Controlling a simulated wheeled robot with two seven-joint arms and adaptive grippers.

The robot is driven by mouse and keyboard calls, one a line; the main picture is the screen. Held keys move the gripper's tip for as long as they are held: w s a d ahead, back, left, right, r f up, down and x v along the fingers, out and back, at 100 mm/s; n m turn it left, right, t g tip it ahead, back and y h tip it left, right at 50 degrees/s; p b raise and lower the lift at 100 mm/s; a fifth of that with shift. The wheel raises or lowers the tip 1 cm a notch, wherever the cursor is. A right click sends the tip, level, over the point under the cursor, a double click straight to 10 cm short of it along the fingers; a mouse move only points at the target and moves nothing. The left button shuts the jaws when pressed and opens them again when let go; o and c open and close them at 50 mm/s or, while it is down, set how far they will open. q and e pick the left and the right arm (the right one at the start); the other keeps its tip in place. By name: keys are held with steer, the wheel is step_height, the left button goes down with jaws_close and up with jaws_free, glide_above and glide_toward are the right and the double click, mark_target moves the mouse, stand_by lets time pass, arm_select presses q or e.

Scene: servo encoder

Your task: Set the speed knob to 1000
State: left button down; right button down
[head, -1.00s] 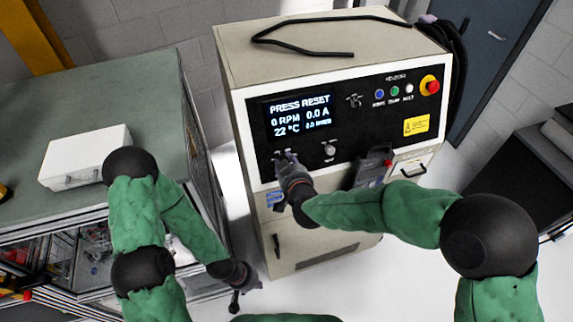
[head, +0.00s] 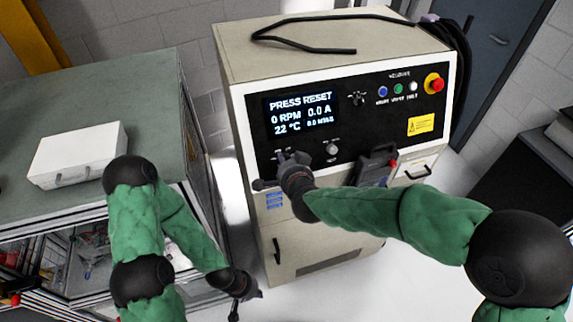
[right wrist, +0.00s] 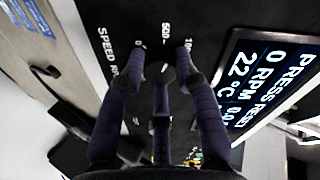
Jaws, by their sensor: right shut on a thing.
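The speed knob (right wrist: 156,74) is on the black control panel (head: 345,122), below the display (head: 300,112). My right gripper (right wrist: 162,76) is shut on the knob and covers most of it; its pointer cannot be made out. In the right wrist view, the marks 0, 500 and a partly hidden one starting with 10 stand around it, with SPEED lettering at the left. In the head view my right gripper (head: 282,172) hides the knob. The display reads PRESS RESET, 0 RPM, 0.0 A and 22 °C. My left gripper (head: 240,292) hangs low, away from the cabinet; its jaws are too small to judge.
Another knob (head: 332,148) and a handheld device (head: 376,165) are right of my right gripper. Blue, green and white buttons and a red emergency stop (head: 434,83) are at the upper right. A green-topped bench (head: 120,85) with a white case (head: 78,153) stands at the left.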

steer(key=m+b, duration=0.1)
steer(key=m, duration=0.3)
steer(key=shift+w+d+r+b, duration=0.1)
steer(key=shift+w+r+b, duration=0.05)
steer(key=shift+b, duration=0.25)
steer(key=shift+m+b, duration=0.55)
steer(key=shift+m, duration=1.15)
steer(key=c, duration=0.9)
jaws_free()
steer(key=shift+d, duration=0.1)
steer(key=shift+g, duration=0.3)
